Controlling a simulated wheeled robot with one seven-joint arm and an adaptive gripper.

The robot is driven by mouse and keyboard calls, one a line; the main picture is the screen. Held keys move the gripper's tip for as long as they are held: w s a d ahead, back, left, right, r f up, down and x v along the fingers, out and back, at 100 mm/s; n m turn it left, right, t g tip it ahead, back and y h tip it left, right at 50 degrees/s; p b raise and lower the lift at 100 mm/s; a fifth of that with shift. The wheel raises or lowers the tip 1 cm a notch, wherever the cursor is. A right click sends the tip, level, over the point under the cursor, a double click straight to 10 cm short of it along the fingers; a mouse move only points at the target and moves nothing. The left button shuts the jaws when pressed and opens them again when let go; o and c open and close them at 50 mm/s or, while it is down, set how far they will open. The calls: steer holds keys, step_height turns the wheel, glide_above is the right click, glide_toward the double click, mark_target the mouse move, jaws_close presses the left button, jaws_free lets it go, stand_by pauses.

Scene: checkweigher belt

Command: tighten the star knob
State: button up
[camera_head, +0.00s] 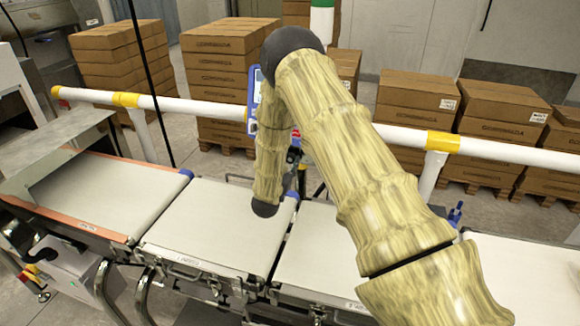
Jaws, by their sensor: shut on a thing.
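My patterned arm rises from the lower right to a dark elbow and then drops to a dark rounded joint over the belts. My gripper and its fingers cannot be made out; they are hidden beyond that joint or behind the arm. What the gripper holds cannot be seen. A small blue knob-like part (455,213) stands at the far side of the belt line, right of my arm; whether it is the star knob is too small to tell. Small blue and red parts (294,154) show just right of the forearm, partly covered.
Pale belt sections (215,228) run across the front. A white rail with yellow bands (440,141) crosses behind them. A blue-framed display (253,102) is partly behind my arm. A metal hood (60,150) covers the left belt. Stacked cartons (215,75) stand on pallets behind.

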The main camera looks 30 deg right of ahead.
steer(key=shift+s+a+f, duration=0.1)
steer(key=shift+a+f, duration=0.15)
steer(key=shift+f, duration=0.05)
steer(key=o, duration=1)
steer(key=shift+o, duration=0.2)
steer(key=shift+a, duration=0.1)
steer(key=shift+r, duration=0.1)
steer(key=shift+s, duration=0.15)
steer(key=v, duration=1.1)
steer(key=shift+a, duration=0.4)
steer(key=shift+s, duration=0.1)
